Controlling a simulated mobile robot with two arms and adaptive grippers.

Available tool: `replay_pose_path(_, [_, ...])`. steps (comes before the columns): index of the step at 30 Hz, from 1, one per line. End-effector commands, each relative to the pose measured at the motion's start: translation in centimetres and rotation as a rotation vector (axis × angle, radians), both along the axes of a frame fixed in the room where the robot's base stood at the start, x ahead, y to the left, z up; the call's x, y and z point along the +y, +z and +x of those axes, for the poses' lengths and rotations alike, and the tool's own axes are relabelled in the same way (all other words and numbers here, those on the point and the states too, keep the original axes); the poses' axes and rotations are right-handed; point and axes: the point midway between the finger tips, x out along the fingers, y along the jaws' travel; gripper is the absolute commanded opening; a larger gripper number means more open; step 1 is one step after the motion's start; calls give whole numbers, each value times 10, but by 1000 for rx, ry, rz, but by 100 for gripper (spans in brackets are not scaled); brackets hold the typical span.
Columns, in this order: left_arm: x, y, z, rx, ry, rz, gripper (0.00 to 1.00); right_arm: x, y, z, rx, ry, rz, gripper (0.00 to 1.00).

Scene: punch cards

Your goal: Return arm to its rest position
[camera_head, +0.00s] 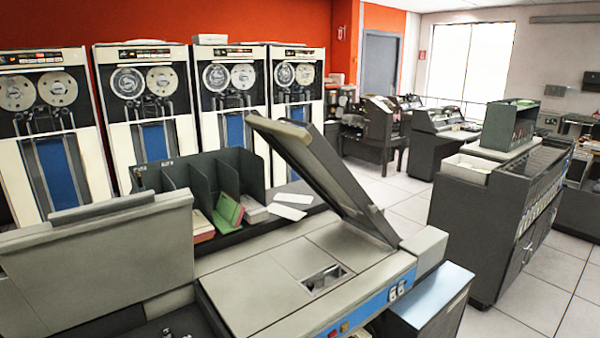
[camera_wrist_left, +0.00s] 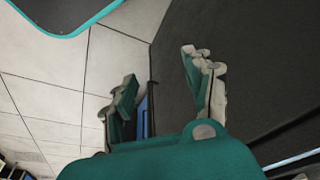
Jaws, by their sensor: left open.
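My left gripper (camera_wrist_left: 158,66) shows in the left wrist view with its two fingers spread apart. Nothing is between the fingers. It is above pale floor tiles (camera_wrist_left: 55,80), beside a dark panel (camera_wrist_left: 265,70) on the right of that view. I cannot tell whether the right finger touches the panel. Neither gripper can be made out in the head view, and my right gripper shows in no view.
The grey card machine (camera_head: 250,285) fills the front, its lid (camera_head: 325,180) raised. A dark green card rack (camera_head: 200,185) holds green and pink cards. Tape drives (camera_head: 150,110) line the back wall. A dark cabinet (camera_head: 470,225) stands right.

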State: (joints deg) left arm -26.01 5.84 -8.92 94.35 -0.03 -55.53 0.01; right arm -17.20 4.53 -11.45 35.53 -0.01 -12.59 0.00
Motion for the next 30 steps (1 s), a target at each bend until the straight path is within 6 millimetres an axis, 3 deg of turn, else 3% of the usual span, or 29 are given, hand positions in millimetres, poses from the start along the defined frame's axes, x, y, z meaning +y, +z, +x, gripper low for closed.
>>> replay_pose_path(1, [2, -45, -15, 26, -3, 3, 52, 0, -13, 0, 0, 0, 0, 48])
replay_pose_path(6, [10, -148, -70, 69, -13, 9, 52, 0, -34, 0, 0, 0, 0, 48])
replay_pose_path(9, [17, -191, -107, 91, -17, 12, 52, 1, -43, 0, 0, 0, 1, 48])
replay_pose_path(12, [24, -220, -140, 107, -22, 15, 52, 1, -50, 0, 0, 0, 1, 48])
replay_pose_path(18, [31, -241, -174, 119, -27, 17, 52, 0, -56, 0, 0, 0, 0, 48])
replay_pose_path(30, [32, -241, -178, 122, -28, 17, 52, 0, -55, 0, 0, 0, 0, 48])
